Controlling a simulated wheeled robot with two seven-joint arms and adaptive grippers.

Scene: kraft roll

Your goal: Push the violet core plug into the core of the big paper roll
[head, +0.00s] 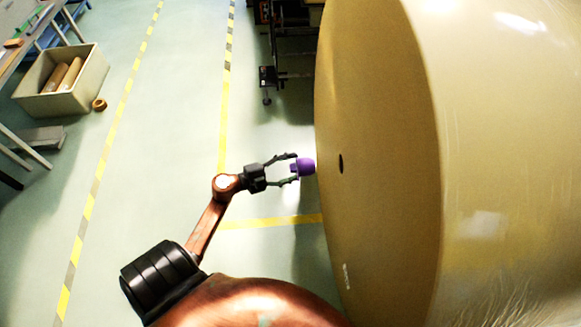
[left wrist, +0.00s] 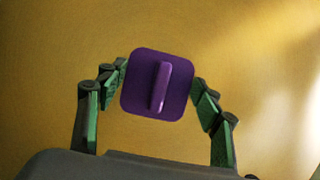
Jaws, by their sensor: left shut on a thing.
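The big paper roll (head: 385,230) fills the right side of the head view, its flat end facing left. Its core (head: 341,163) shows as a small dark hole in that end. The violet core plug (head: 307,166) is in my left gripper (head: 293,168), held off the floor a little to the left of the hole and apart from it. In the left wrist view the plug (left wrist: 157,84) shows a square back with a raised bar, between the green fingers. The roll's end (left wrist: 50,60) fills the background there, and the plug hides the core. My right gripper is not in view.
A grey bin (head: 88,85) with brown rolls stands at the upper left beside a table. A small brown ring (head: 99,104) lies on the floor by it. Dark machinery (head: 285,45) stands behind the roll. The floor between the yellow lines is clear.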

